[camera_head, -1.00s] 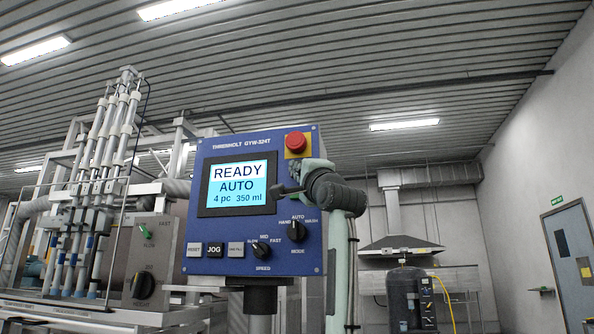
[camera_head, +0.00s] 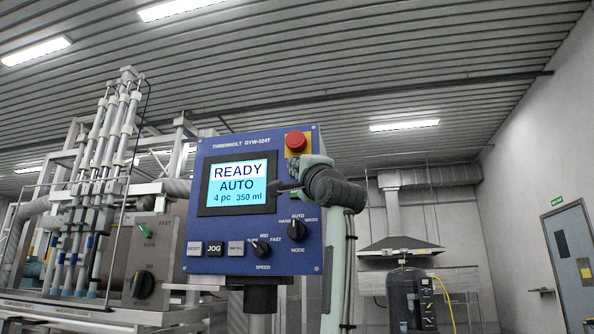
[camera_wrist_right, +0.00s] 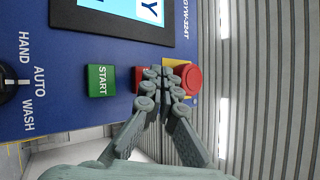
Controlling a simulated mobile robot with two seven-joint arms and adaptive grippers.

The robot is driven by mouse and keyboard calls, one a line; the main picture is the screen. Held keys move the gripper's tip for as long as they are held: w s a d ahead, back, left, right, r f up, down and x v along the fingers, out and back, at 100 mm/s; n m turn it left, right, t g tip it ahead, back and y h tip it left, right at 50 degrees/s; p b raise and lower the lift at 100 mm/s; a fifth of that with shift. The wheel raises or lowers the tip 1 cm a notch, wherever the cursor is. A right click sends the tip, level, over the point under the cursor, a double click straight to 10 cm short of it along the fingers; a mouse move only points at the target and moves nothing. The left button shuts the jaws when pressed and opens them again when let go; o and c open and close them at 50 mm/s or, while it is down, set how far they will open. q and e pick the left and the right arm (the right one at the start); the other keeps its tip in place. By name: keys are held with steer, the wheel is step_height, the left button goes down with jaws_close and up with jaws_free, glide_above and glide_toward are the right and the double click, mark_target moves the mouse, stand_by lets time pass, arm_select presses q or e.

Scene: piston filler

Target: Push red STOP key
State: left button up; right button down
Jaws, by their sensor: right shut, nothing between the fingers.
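The red STOP key (camera_wrist_right: 139,79) shows in the right wrist view as a red patch between the green START key (camera_wrist_right: 103,80) and the red mushroom button (camera_wrist_right: 188,77). Its lettering is mostly hidden by my fingers. My right gripper (camera_wrist_right: 166,76) is shut and empty, its tips in front of the panel beside the STOP key, towards the mushroom button. Whether they touch the panel I cannot tell. In the head view my right gripper (camera_head: 284,187) is at the panel's right side, below the mushroom button (camera_head: 296,142), and hides the STOP key. My left gripper is not in view.
The blue control panel (camera_head: 222,147) has a screen (camera_head: 238,185) reading READY AUTO 4 pc 350 ml. Filler tubes (camera_head: 105,150) stand at the left.

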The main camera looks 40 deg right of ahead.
steer(key=s+a, duration=0.1)
steer(key=a, duration=0.1)
steer(key=s+a+b, duration=0.1)
steer(key=s+a, duration=0.1)
steer(key=shift+s, duration=0.1)
stand_by(0.4)
steer(key=shift+d, duration=0.1)
stand_by(0.7)
